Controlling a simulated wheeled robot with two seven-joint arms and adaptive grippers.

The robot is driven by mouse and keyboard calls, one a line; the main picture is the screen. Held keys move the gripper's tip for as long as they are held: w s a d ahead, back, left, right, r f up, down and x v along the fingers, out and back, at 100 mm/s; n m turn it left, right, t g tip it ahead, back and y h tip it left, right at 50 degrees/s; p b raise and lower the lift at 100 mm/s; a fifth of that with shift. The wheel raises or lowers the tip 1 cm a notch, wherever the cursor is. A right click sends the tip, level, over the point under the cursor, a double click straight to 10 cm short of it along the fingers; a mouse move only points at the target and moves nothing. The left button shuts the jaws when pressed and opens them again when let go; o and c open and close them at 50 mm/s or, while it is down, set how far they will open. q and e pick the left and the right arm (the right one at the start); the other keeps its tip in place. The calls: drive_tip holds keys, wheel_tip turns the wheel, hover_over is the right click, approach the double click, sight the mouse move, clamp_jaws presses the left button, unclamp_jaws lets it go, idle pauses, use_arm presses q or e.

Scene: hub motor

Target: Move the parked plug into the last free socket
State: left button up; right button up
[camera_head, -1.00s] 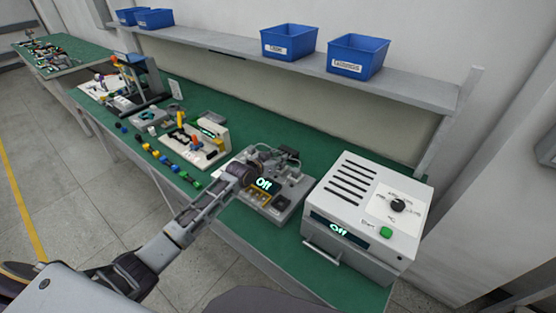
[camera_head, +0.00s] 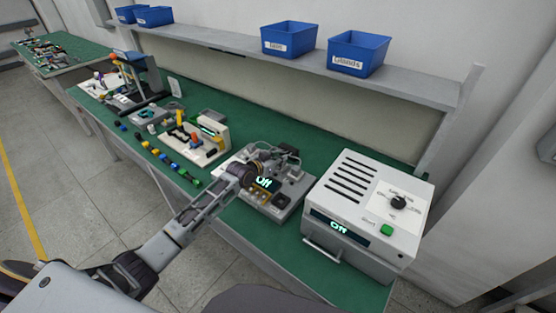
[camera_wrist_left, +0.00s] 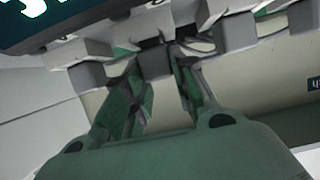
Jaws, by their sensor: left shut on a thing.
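The grey test unit (camera_head: 284,202), with a lit "Off" display and cables on top, stands on the green bench. My left gripper (camera_head: 262,167) is over its top; my wrist hides part of the unit. In the left wrist view, the gripper's two fingers (camera_wrist_left: 158,70) are shut on a dark grey plug (camera_wrist_left: 154,59). Other grey blocks (camera_wrist_left: 87,76) with pale tops stand in a row on both sides of it. The view is too close to tell whether the plug is seated, or which socket is free. My right gripper is not in view.
A white box (camera_head: 365,205) with a knob, green button and "Off" display stands close right of the unit. A white fixture (camera_head: 205,143) and small coloured parts (camera_head: 172,163) lie left. Blue bins (camera_head: 358,54) sit on the shelf above.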

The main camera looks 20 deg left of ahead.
use_arm(q)
drive_tip(key=shift+f, duration=0.25)
idle(0.4)
drive_tip(key=o, duration=1.1)
drive_tip(key=shift+s, duration=0.15)
drive_tip(key=shift+v, duration=5.85)
drive_tip(key=shift+r, duration=0.1)
